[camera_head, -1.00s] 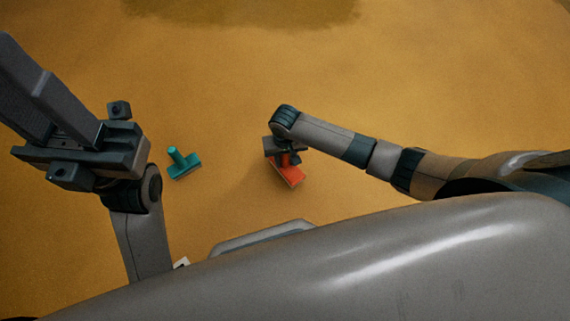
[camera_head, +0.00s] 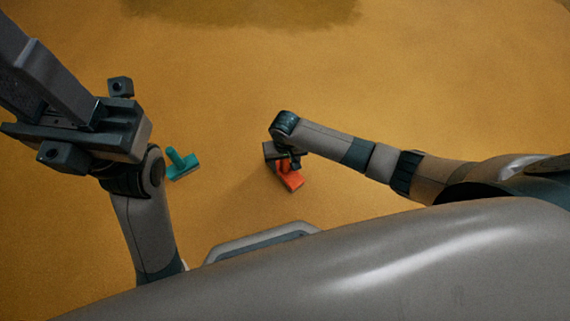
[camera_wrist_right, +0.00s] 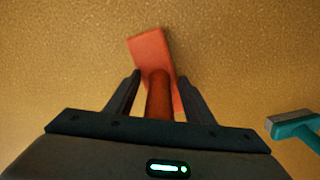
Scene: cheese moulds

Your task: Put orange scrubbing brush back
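The orange scrubbing brush (camera_head: 289,181) is below my right gripper (camera_head: 282,160) in the head view, and the wrist and gripper cover part of it. In the right wrist view the brush's flat block (camera_wrist_right: 151,51) lies beyond the fingertips. Its round handle (camera_wrist_right: 159,96) stands between the two fingers of my right gripper (camera_wrist_right: 159,82). The fingers are apart, with gaps visible beside the handle. My left gripper (camera_head: 90,124) is raised at the left of the head view, close to the camera and away from the brush. Its finger opening is not clear.
A teal brush (camera_head: 182,164) stands left of the orange one, beside my left arm; it also shows at the right of the right wrist view (camera_wrist_right: 294,127). The yellow-brown surface (camera_head: 400,90) around both brushes is clear.

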